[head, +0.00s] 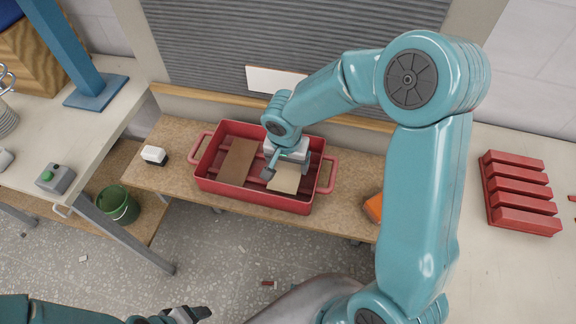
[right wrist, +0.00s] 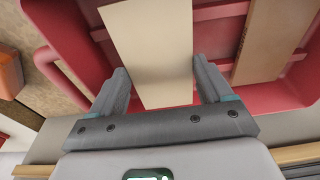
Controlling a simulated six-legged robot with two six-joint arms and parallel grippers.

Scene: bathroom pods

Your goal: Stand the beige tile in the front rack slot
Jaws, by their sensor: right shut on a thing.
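The beige tile (head: 285,182) is at the right end of the red tote (head: 255,200), on the wooden bench. My right gripper (head: 287,169) is shut on it, with a finger at each side edge.
A brown tile (head: 238,160) lies in the tote's left half. A white-and-black block (head: 154,155) and an orange object (head: 373,208) sit on the bench on either side. A green bucket (head: 118,204) stands at left. The counter around the rack is mostly clear.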

